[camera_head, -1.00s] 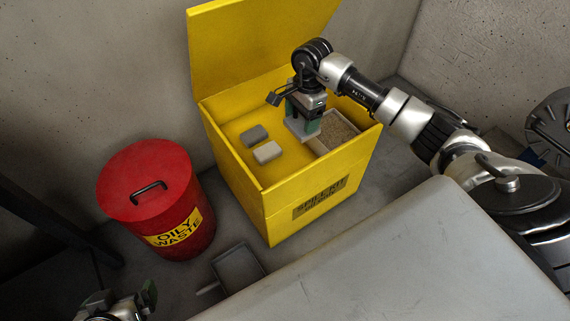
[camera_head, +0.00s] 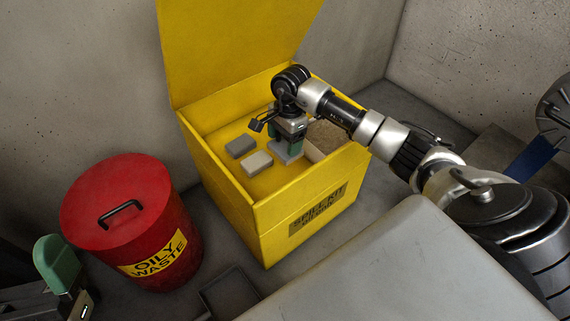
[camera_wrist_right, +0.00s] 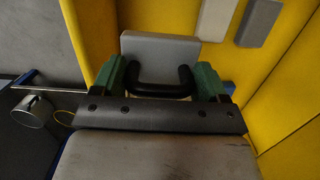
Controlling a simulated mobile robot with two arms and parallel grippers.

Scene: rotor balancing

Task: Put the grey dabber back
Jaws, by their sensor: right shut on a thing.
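My right gripper (camera_head: 291,145) is inside the open yellow spill kit box (camera_head: 221,183), pointing down. It is shut on the black handle of the grey dabber (camera_head: 289,157). In the right wrist view, the green fingers sit at both ends of the handle, and the dabber's pale grey block (camera_wrist_right: 160,48) shows beyond it. Whether the dabber touches the box floor I cannot tell. A dark grey block (camera_head: 240,146) and a beige block (camera_head: 257,163) lie to its left. My left gripper (camera_head: 58,265) is at the lower left, partly cut off; its opening is unclear.
A compartment of tan granules (camera_head: 326,138) is right of the dabber in the box. A red oily waste bin (camera_head: 130,220) stands left of the box. A dark pan (camera_head: 230,291) lies on the floor. A grey surface (camera_head: 400,265) fills the lower right.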

